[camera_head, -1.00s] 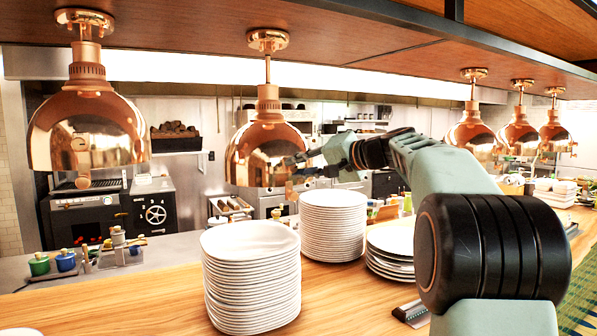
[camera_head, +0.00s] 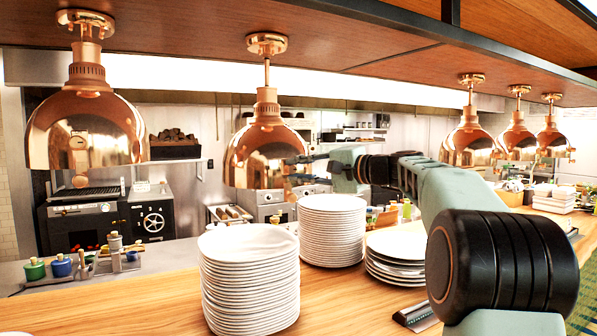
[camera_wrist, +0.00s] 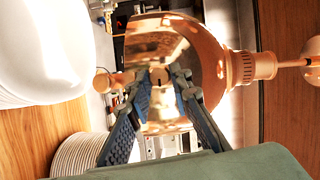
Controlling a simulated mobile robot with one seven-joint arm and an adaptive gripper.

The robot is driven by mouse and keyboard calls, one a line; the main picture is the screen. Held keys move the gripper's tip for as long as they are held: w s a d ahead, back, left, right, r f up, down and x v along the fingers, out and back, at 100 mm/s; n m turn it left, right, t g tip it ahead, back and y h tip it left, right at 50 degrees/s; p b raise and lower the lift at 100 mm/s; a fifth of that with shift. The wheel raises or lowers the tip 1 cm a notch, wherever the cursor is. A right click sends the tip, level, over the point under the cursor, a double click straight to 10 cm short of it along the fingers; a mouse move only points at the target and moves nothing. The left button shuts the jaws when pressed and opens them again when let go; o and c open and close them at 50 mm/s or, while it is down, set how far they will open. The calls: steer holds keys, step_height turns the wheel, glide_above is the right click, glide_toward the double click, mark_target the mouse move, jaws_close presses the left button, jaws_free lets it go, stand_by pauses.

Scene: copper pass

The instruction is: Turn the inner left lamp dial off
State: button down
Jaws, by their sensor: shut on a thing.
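The inner left lamp (camera_head: 262,150) is a copper dome hanging from the wooden overhead, second from the left. My gripper (camera_head: 298,168) is at the right side of its shade. In the wrist view the lamp (camera_wrist: 205,65) lies on its side, and my gripper (camera_wrist: 161,76) has its two fingertips close together on a small copper dial (camera_wrist: 159,75) at the shade. The dial is partly hidden by the fingertips, and its setting cannot be read. A small copper knob on a stem (camera_wrist: 103,81) sticks out past the lamp's rim, beside the left finger.
Tall white plate stacks (camera_head: 248,275) (camera_head: 332,230) and a lower stack (camera_head: 396,255) stand on the wooden counter (camera_head: 345,295) below my arm. Another copper lamp (camera_head: 85,130) hangs at left, several more at right. The overhead shelf runs above.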

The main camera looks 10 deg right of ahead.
steer(key=c, duration=1.7)
jaws_free()
steer(key=shift+c, duration=0.2)
steer(key=v, duration=1.2)
